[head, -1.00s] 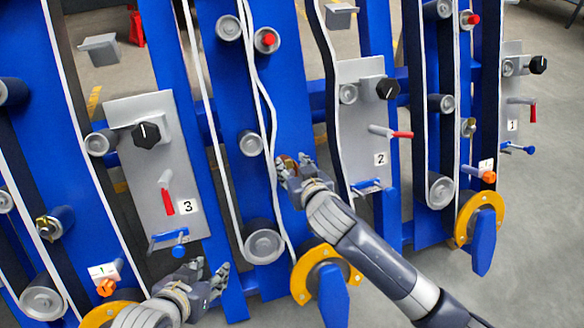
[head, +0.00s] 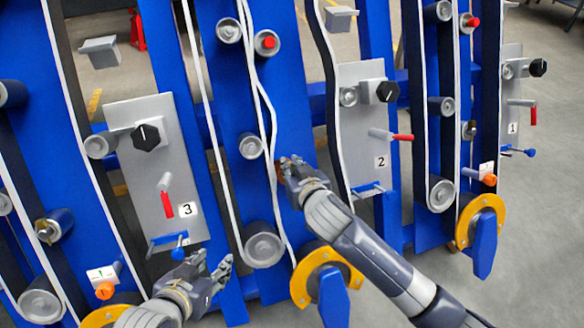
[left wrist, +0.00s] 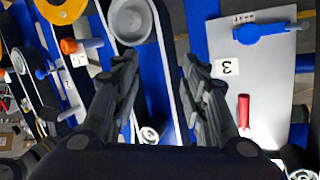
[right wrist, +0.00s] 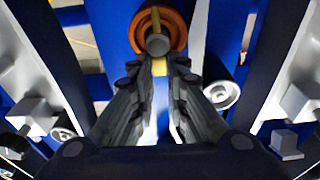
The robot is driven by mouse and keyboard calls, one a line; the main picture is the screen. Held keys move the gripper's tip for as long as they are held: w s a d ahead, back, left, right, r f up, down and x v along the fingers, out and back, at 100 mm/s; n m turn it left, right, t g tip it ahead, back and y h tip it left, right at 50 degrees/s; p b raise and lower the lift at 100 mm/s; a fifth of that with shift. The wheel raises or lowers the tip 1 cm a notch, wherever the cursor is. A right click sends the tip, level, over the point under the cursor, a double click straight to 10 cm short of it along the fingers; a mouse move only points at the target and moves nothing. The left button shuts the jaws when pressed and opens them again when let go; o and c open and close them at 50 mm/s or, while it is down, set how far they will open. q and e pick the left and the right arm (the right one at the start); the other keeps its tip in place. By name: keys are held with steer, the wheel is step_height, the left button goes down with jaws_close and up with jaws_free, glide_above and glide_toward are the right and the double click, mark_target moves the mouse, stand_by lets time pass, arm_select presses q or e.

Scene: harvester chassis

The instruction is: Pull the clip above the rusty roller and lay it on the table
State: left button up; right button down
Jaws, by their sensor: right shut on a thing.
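The rusty roller (right wrist: 172,17) is an orange-brown disc at the top of the right wrist view. In front of it is the clip, a grey round end (right wrist: 158,45) with a yellow, brass-like strip. My right gripper (right wrist: 156,75) is shut on the clip, its fingertips at the strip's lower end. In the head view my right gripper (head: 287,163) is on the middle blue panel and hides most of the roller and clip. My left gripper (head: 222,272) is open and empty, low at the left; its fingers (left wrist: 160,62) stand apart in the left wrist view.
Grey plates numbered 3 (head: 150,160) and 2 (head: 362,130) carry black knobs and red levers. White-edged belts run over grey rollers (head: 264,245). A yellow ring with a blue handle (head: 335,300) is below my right arm. No table is in view.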

arm_select(q)
steer(key=shift+s, duration=0.1)
arm_select(e)
steer(key=shift+r, duration=0.1)
